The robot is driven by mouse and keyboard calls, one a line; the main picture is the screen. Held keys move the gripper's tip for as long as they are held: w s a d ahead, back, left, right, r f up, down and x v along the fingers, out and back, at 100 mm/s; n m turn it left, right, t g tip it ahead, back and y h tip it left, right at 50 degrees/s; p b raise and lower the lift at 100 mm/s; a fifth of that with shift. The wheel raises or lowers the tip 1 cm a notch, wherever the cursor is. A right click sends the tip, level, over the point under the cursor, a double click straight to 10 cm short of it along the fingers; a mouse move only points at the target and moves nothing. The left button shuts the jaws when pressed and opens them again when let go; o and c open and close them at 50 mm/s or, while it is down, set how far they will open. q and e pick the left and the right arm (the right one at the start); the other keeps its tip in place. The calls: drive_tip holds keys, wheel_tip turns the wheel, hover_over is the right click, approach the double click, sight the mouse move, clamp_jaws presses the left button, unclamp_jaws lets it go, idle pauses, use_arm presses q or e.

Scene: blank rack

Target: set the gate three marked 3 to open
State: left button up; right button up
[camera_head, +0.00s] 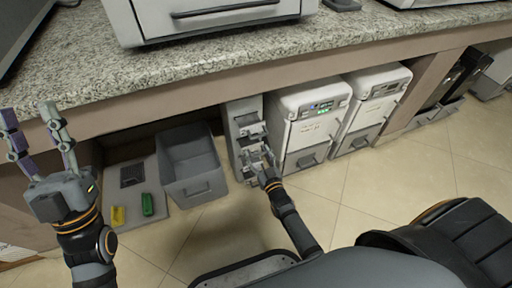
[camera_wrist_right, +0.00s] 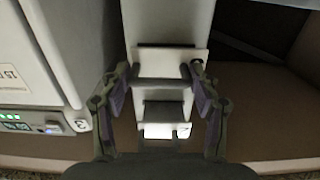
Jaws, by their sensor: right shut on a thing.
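A narrow grey upright rack (camera_head: 243,108) stands under the counter, with several small ledge-like gates on its front. My right gripper (camera_head: 262,157) is at the lower part of this rack. My left gripper (camera_head: 29,110) is open and empty at the far left, away from the rack.
White boxes with green displays (camera_head: 312,120) stand right of the rack. A grey bin (camera_head: 190,163) stands to its left, beside a grey mat (camera_head: 148,178) with a green block (camera_head: 147,204) and a yellow block (camera_head: 118,215). A granite counter (camera_head: 225,70) overhangs everything.

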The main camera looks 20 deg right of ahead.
drive_tip(key=shift+s+f, duration=0.2)
drive_tip(key=shift+s, duration=0.45)
drive_tip(key=o, duration=1.2)
use_arm(q)
drive_tip(key=w+f+n+g+y, duration=0.1)
drive_tip(key=w+f+g, duration=0.2)
drive_tip(key=w+f, duration=0.1)
drive_tip(key=shift+a+f+y, duration=0.15)
drive_tip(key=shift+f+y, duration=0.25)
drive_tip(key=shift+f, duration=0.05)
use_arm(e)
drive_tip(key=o, duration=0.5)
drive_tip(key=shift+r, duration=0.15)
drive_tip(key=shift+c, duration=0.2)
drive_tip(key=s, duration=1.2)
drive_tip(key=shift+d, duration=0.25)
